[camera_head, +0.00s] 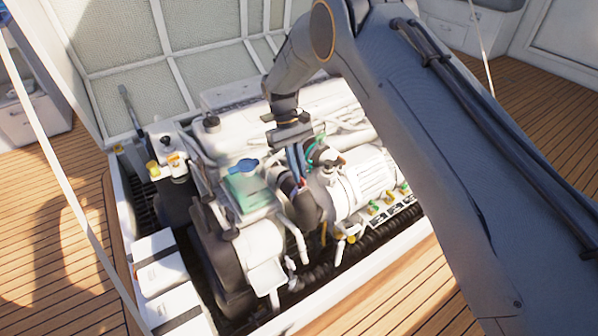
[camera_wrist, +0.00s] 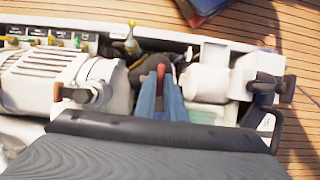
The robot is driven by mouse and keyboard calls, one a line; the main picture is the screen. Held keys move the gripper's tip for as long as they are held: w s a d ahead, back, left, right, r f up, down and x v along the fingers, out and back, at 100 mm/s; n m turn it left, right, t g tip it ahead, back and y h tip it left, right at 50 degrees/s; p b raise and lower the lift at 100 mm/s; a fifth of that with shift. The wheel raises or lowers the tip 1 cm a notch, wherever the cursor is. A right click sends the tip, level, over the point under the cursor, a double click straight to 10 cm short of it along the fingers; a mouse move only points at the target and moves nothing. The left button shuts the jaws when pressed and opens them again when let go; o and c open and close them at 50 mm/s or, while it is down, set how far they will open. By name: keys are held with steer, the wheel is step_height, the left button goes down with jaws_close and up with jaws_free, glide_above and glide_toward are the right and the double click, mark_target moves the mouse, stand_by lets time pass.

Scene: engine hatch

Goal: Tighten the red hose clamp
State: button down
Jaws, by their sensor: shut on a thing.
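The red hose clamp shows as a small red piece (camera_wrist: 161,71) between my fingertips in the wrist view. In the head view only a small reddish spot shows at the tips of my fingers, and the rest of the clamp is hidden. My gripper (camera_head: 299,182) reaches down over the engine, its blue-grey fingers pointing at a thick dark hose (camera_head: 302,210). In the wrist view my gripper (camera_wrist: 161,80) is shut on the red piece, with the dark hose (camera_wrist: 139,78) just behind it. How far the clamp is tightened cannot be seen.
The white engine (camera_head: 262,240) fills the open hatch. A teal tank with a blue cap (camera_head: 243,166) stands left of my gripper, and a ribbed white housing (camera_head: 372,178) stands right. White boxes (camera_head: 160,268) line the hatch's left side. Wooden deck (camera_head: 390,305) surrounds the hatch.

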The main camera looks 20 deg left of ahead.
steer(key=shift+s, duration=0.15)
steer(key=c, duration=1.8)
jaws_free()
steer(key=shift+c, duration=0.2)
steer(key=v, duration=0.7)
steer(key=shift+r, duration=0.35)
steer(key=shift+a, duration=0.1)
